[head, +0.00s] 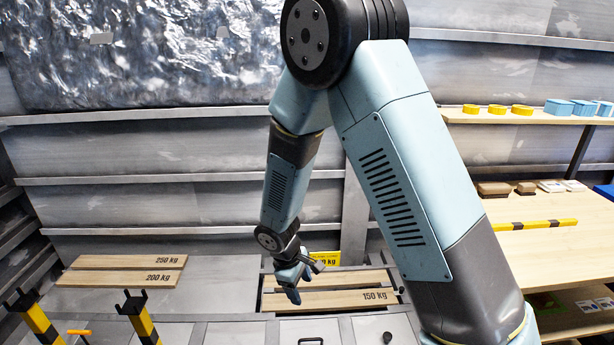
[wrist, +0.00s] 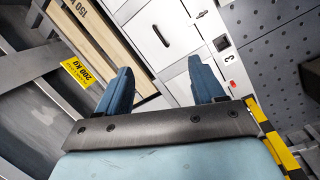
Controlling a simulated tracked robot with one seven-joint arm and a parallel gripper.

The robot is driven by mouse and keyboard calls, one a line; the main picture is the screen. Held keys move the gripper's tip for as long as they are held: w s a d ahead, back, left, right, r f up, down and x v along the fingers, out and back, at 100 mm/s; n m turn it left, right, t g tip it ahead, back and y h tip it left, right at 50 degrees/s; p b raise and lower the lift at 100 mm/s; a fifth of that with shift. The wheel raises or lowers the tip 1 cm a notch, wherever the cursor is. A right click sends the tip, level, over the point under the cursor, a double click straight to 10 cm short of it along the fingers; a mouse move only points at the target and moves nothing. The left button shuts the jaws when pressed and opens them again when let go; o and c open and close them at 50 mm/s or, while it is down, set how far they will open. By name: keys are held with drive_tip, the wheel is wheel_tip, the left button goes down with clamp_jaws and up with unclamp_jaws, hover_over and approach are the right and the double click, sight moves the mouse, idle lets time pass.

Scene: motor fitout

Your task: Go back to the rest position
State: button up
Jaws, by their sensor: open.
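My gripper (head: 301,283) hangs at the end of my bent arm in the middle of the head view, in front of a wooden board marked 150 kg (head: 345,298). In the wrist view my gripper (wrist: 162,85) shows two dark blue fingers set wide apart, with nothing between them. The 150 kg board (wrist: 105,35) lies to the upper left there, apart from the fingers. Beyond the fingers is a pale cabinet front with a dark handle (wrist: 161,36).
Boards marked 250 kg (head: 128,262) and 200 kg (head: 120,279) lie at left. Yellow-black posts (head: 40,325) stand at front left. A wooden shelf unit (head: 545,245) with yellow discs (head: 497,110) and blue discs (head: 558,107) stands at right. A yellow label (wrist: 76,72) is left of the fingers.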

drive_tip(key=d+r+m+t+y, duration=0.1)
drive_tip(key=d+r+m, duration=0.1)
drive_tip(key=d+r, duration=0.45)
drive_tip(key=d+r+m, duration=0.3)
drive_tip(key=r, duration=0.6)
drive_tip(key=d+r+m+t+y, duration=0.1)
drive_tip(key=d+r+m, duration=0.1)
drive_tip(key=d+r, duration=0.45)
drive_tip(key=s+d+r+m+t, duration=0.1)
drive_tip(key=s+d+r+m, duration=0.2)
drive_tip(key=s+r, duration=0.4)
drive_tip(key=s+d+r+m+t, duration=0.1)
drive_tip(key=s+d+r+m, duration=0.2)
drive_tip(key=s+d+r, duration=0.3)
drive_tip(key=s+r, duration=0.2)
drive_tip(key=s, duration=0.1)
drive_tip(key=shift+s+d+t+y, duration=0.2)
drive_tip(key=shift+s+t+y, duration=0.1)
drive_tip(key=shift+t, duration=0.1)
